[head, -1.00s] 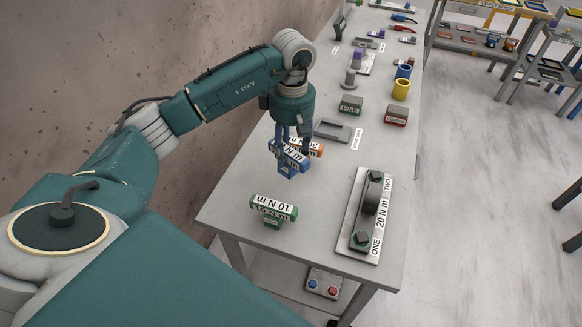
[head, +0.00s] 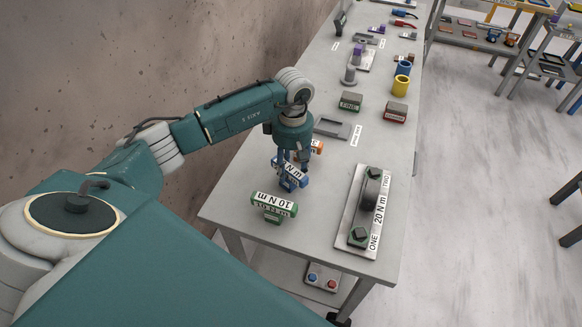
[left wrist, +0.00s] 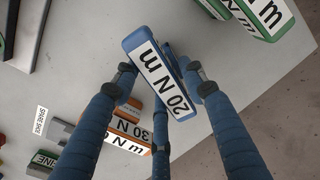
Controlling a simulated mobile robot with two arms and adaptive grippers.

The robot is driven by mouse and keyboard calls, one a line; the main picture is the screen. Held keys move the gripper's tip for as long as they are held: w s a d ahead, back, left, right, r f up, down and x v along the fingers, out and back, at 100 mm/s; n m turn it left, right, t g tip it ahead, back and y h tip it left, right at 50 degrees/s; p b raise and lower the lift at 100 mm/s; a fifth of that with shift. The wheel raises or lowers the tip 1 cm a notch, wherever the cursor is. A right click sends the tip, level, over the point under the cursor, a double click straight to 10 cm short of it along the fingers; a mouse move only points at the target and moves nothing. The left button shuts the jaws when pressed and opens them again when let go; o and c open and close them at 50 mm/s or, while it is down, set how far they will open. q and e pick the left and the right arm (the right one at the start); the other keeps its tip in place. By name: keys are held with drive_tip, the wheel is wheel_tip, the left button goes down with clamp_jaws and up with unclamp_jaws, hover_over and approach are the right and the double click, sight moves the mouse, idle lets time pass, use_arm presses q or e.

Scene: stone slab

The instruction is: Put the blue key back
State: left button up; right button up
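The blue key (head: 291,178), a block with a white "20 N m" label, is in my left gripper (head: 292,160) near the front of the grey table. In the left wrist view the blue key (left wrist: 155,72) lies between the blue fingers of my left gripper (left wrist: 157,76), which are shut on it. Whether its underside touches the table is hard to tell. A green key (head: 273,206) marked "10 N m" stands nearer the front edge. An orange key (head: 316,147) marked "30 N m" is just behind, partly hidden by the gripper. My right gripper is not in view.
A metal plate (head: 346,232) with two bolts and a "20 N m" label lies to the right. A grey tray (head: 333,128), a green box (head: 350,102), a red box (head: 396,112) and yellow and blue cups stand farther back. A wall runs along the left.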

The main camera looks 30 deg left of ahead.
use_arm(q)
drive_tip(key=o, duration=0.4)
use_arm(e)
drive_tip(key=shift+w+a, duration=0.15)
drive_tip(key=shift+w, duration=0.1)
use_arm(q)
drive_tip(key=shift+r, duration=0.15)
drive_tip(key=shift+w+r, duration=0.1)
drive_tip(key=shift+r, duration=0.15)
wheel_tip(320, 180, up, 12)
drive_tip(key=b, duration=0.4)
drive_tip(key=shift+w+f, duration=0.1)
drive_tip(key=shift+f, duration=0.15)
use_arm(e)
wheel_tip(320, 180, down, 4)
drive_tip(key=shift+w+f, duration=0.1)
use_arm(q)
drive_tip(key=shift+f, duration=0.1)
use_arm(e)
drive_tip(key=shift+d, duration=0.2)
